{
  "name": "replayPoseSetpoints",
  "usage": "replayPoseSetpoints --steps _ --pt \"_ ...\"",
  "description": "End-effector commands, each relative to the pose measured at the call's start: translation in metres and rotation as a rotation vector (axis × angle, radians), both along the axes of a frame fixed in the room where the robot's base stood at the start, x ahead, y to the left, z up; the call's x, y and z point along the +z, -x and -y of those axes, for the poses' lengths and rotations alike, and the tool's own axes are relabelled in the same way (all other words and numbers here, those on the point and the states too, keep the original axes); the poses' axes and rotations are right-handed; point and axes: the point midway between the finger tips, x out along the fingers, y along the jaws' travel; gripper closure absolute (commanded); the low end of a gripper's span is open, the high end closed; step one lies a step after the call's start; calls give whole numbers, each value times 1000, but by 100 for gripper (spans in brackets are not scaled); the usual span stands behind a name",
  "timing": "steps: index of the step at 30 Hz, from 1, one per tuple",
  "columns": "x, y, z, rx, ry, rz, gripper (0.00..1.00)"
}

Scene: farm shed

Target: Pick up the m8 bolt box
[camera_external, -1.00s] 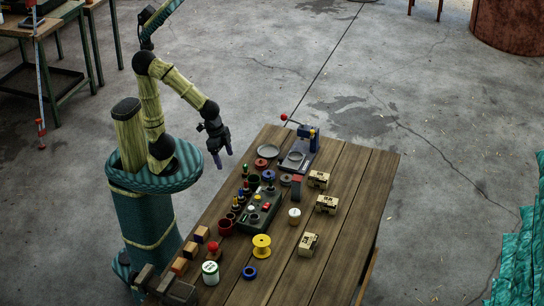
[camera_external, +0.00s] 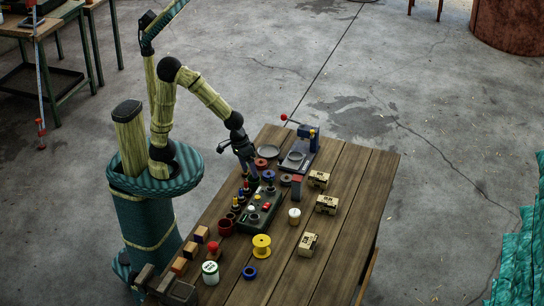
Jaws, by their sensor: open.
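Three small tan boxes with dark markings stand along the right part of the wooden table: a far box (camera_external: 318,179), a middle box (camera_external: 326,205) and a near box (camera_external: 308,244). Their labels are too small to read, so I cannot tell which is the m8 bolt box. My gripper (camera_external: 254,178) is open and points down over the table's left side, near the dark control box (camera_external: 258,212) and small round parts. It is apart from all three tan boxes, to their left. Its fingertips partly blend with the dark items behind them.
The wooden table (camera_external: 345,220) is bare along its right side. A device with a blue post (camera_external: 308,140) stands at the far end. A yellow spool (camera_external: 261,246), a white-lidded jar (camera_external: 294,215), a blue ring (camera_external: 249,272) and several wooden blocks (camera_external: 190,250) stand nearer.

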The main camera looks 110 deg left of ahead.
Motion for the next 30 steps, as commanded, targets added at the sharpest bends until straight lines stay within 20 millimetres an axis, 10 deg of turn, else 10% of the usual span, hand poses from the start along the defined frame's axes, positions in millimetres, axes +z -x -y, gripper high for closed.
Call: replayPoseSetpoints --steps 14,30 --pt "-28 -57 -57 726 453 97 25" --pt "23 -81 -163 1424 1089 275 25"
